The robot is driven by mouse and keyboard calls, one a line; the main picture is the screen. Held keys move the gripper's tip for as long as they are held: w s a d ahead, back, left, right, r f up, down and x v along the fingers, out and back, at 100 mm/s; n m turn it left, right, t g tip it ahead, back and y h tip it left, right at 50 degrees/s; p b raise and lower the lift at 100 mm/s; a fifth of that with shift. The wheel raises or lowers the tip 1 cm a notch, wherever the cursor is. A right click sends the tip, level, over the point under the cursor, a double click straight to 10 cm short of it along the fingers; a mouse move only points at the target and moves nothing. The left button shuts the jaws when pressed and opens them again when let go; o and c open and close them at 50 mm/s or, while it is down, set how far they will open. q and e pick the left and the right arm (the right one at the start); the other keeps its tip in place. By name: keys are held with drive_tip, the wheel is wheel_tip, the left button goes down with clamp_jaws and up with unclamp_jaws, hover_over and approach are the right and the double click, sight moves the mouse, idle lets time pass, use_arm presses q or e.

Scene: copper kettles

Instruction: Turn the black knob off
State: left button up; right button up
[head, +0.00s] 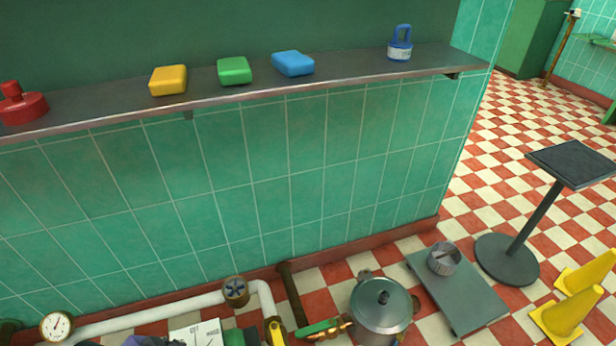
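Neither of my grippers shows in the head view. A dark round knob with a spoked face (235,290) sits on the white pipe (190,304) low along the tiled wall. A small black knob (384,297) stands on top of the lid of a grey metal pot (380,318) on the floor. I cannot tell which of these is the task's black knob, or whether either is on or off.
A shelf (350,76) bears a red object (22,105), yellow, green and blue blocks, and a blue-handled item (400,43). A round gauge (56,326) is bottom left. A grey platform (470,296), a black pedestal (508,258) and yellow cones (563,315) stand right.

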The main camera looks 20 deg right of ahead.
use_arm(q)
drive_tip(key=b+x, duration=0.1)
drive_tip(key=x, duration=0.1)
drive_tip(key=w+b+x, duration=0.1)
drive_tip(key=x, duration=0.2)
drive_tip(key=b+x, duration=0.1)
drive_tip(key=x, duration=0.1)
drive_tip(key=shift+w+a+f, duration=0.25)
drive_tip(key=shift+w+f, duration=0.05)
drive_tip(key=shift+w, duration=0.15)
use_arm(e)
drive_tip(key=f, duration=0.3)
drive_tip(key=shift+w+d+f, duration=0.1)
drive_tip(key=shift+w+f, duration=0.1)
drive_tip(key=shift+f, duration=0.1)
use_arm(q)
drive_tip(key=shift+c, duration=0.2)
